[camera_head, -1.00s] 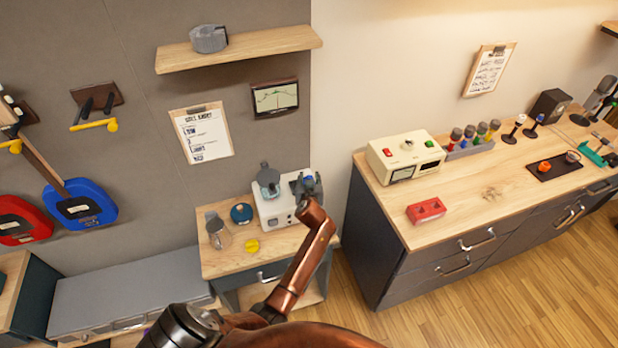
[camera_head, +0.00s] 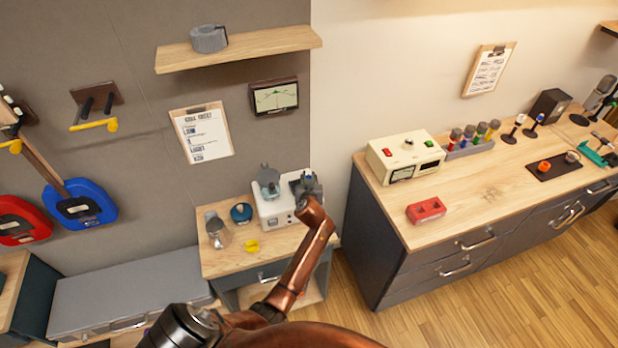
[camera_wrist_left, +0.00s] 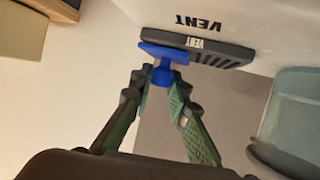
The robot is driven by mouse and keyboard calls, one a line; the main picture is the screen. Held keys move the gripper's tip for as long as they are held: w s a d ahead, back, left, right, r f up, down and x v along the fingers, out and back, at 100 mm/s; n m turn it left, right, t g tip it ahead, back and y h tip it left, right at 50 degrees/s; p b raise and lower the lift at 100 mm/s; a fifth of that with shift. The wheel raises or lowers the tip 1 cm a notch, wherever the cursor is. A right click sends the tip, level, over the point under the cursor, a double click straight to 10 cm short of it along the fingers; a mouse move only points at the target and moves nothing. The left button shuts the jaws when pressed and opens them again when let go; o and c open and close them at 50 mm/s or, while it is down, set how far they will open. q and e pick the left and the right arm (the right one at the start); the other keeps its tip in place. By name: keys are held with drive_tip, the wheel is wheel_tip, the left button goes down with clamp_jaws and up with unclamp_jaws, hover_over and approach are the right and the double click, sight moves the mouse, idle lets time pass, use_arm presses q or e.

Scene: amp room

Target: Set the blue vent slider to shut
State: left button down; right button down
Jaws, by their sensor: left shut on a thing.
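The blue vent slider (camera_wrist_left: 163,73) shows in the left wrist view at a dark slotted vent (camera_wrist_left: 197,50) on a white face. The word VENT is printed on that face and on the vent's label; both read upside down here. My left gripper (camera_wrist_left: 160,82) is shut on the slider's blue stem, one finger on each side. In the head view, my left gripper (camera_head: 307,184) is at the right end of the white machine (camera_head: 272,211) on the small wooden table. The slider is hidden there, and I cannot tell its exact position along the vent. My right gripper is in neither view.
A glass jar (camera_wrist_left: 292,118) stands close to the right of my fingers in the wrist view. In the head view, a metal jug (camera_head: 216,229), a round teal item (camera_head: 241,213) and a yellow item (camera_head: 252,246) stand left of the machine. A wooden counter (camera_head: 470,205) is at right.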

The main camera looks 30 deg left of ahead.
use_arm(q)
drive_tip(key=s+a+p, duration=0.1)
drive_tip(key=s, duration=0.1)
drive_tip(key=s+a+p, duration=0.1)
drive_tip(key=s+a, duration=0.1)
drive_tip(key=shift+a, duration=0.25)
drive_tip(key=shift+f, duration=0.1)
drive_tip(key=c, duration=2)
unclamp_jaws()
drive_tip(key=shift+s+a, duration=0.15)
drive_tip(key=shift+s, duration=0.05)
drive_tip(key=shift+o, duration=0.9)
drive_tip(key=shift+w, duration=0.15)
drive_tip(key=shift+v, duration=3.85)
